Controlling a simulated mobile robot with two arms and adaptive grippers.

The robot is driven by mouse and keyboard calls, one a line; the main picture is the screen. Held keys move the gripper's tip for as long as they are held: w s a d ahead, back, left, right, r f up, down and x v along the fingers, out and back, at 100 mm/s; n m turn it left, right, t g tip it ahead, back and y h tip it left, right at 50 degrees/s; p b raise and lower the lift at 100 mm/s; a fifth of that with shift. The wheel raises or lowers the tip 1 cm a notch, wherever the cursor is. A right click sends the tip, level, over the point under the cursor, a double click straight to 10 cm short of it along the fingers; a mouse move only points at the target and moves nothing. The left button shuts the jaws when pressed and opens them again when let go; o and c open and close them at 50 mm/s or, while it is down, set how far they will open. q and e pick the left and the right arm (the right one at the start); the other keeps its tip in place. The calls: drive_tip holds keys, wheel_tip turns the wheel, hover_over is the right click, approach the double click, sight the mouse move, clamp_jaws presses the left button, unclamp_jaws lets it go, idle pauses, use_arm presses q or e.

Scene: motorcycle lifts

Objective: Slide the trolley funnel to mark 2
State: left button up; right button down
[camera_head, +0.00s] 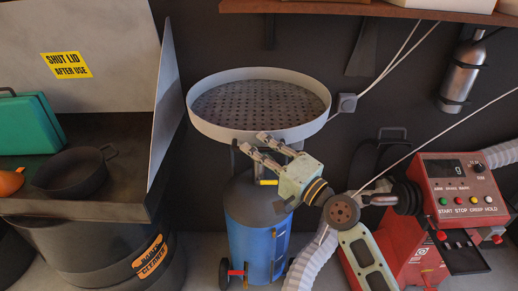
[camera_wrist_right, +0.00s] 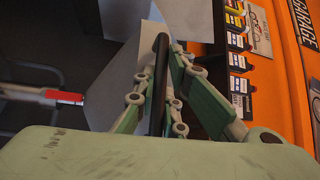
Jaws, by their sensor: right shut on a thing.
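The trolley funnel (camera_head: 260,132) is a wide, round pale-grey pan with a perforated dark plate inside. It sits above a blue trolley tank (camera_head: 250,226) with a dark top. My right gripper (camera_head: 258,142) is just under the funnel's front rim, in front of the tank's top. In the right wrist view its fingers (camera_wrist_right: 157,95) are shut on a dark bar (camera_wrist_right: 160,58). I cannot tell whether this bar belongs to the funnel or to the trolley's handle. A small scale on the tank's front shows, but I cannot read mark 2. My left gripper is not in view.
A parts washer (camera_head: 78,211) with an open lid and a black pan (camera_head: 70,173) stands at left. A red control machine (camera_head: 455,190) stands at right, with a hose and thin cables nearby. A shelf (camera_head: 370,9) hangs above.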

wheel_tip(320, 180, up, 7)
drive_tip(key=p, duration=0.5)
drive_tip(key=shift+f, duration=0.35)
drive_tip(key=c, duration=1.8)
unclamp_jaws()
drive_tip(key=shift+f, duration=0.1)
drive_tip(key=v, duration=1.2)
